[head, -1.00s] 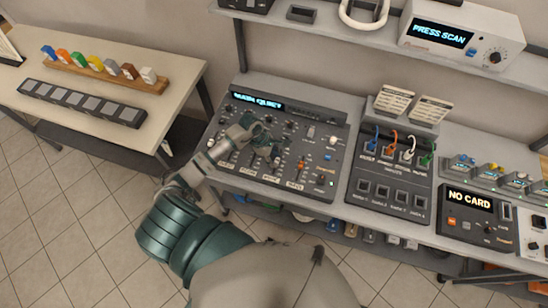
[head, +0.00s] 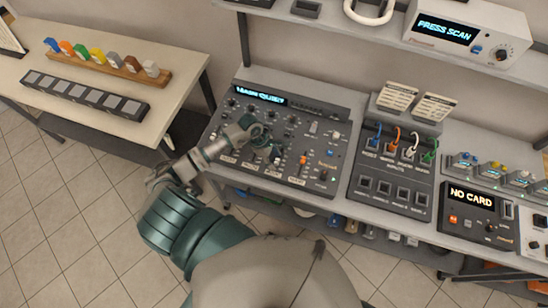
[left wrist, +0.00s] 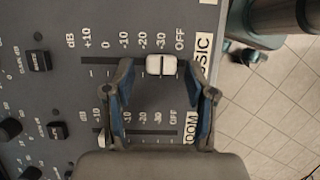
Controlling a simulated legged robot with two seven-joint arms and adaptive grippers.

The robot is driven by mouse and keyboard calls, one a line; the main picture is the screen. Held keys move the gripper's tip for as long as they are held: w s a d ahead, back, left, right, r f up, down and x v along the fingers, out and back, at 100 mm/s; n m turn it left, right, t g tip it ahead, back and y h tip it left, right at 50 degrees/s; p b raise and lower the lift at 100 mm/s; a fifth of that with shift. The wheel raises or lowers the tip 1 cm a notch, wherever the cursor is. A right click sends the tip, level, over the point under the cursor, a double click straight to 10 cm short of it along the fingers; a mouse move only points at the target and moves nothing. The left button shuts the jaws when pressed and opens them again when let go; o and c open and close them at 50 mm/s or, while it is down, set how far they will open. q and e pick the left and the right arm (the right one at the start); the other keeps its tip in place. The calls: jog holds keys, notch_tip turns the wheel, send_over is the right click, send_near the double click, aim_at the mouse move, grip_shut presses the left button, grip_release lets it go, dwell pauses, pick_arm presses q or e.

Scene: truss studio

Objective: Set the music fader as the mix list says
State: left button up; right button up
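The mixer (head: 325,115) stands on the bench, its display (head: 261,95) reading "MAIN QUIET". My left gripper (left wrist: 162,64) is open, one finger on each side of the cap along the slot, with gaps showing on both sides. In the head view my left gripper (head: 262,134) is over the mixer's middle and hides the cap. My right gripper is out of view.
The room fader's white cap (left wrist: 102,137) is close by, partly behind a finger. Two printed cards (head: 397,96) (head: 435,106) stand behind a patch panel (head: 392,172); their text is too small to read. A box reading "NO CARD" (head: 472,200) is at right.

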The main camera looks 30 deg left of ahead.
pick_arm(q)
jog(key=shift+r, duration=0.1)
jog(key=w+v, duration=0.1)
jog(key=v, duration=1)
jog(key=shift+s+a+r, duration=0.3)
jog(key=shift+s+a, duration=0.05)
jog(key=shift+s, duration=0.15)
